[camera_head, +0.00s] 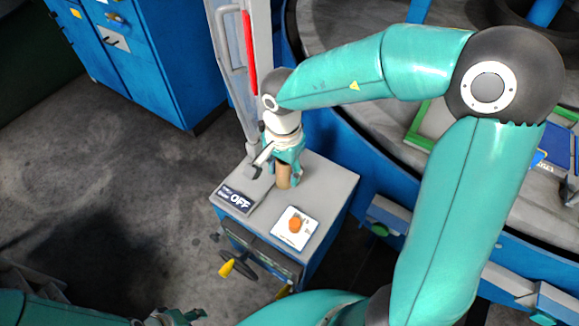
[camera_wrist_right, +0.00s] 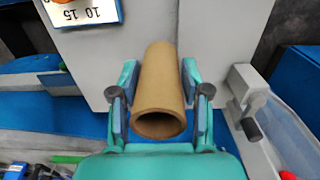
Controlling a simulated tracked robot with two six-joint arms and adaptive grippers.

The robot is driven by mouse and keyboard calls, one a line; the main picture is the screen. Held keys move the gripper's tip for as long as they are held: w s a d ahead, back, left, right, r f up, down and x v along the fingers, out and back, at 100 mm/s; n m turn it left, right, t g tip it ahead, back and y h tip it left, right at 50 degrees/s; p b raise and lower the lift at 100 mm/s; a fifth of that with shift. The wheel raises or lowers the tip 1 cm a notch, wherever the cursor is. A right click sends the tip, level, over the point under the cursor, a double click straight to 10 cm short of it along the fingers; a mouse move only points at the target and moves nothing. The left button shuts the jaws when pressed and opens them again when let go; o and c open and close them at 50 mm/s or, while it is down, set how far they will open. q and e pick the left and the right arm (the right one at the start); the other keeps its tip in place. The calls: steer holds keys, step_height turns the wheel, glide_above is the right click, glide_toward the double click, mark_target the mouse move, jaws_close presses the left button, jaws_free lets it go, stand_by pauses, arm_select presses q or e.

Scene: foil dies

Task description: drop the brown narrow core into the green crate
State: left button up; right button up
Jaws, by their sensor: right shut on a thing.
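The brown narrow core (camera_head: 284,177) is an upright hollow tube at the grey top of a small blue cabinet. My right gripper (camera_head: 284,172) points down from above and is shut on it. In the right wrist view the core (camera_wrist_right: 158,95) sits between the two fingers of my right gripper (camera_wrist_right: 160,100), its open end towards the camera. I cannot tell whether its base touches the cabinet top. A green-edged thing (camera_head: 424,122), perhaps the green crate, lies at the right, partly hidden behind my right arm. My left gripper (camera_head: 178,318) is cut off at the bottom edge.
The cabinet top (camera_head: 325,180) also bears an "OFF" sign (camera_head: 236,199) and a white panel with an orange knob (camera_head: 295,224). A lever (camera_head: 262,158) stands close to my right gripper. A large round blue-rimmed table (camera_head: 345,150) lies to the right. A blue cabinet (camera_head: 150,60) stands behind left.

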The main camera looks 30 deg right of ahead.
steer(key=o, duration=1.2)
steer(key=shift+f, duration=0.2)
steer(key=shift+r, duration=0.15)
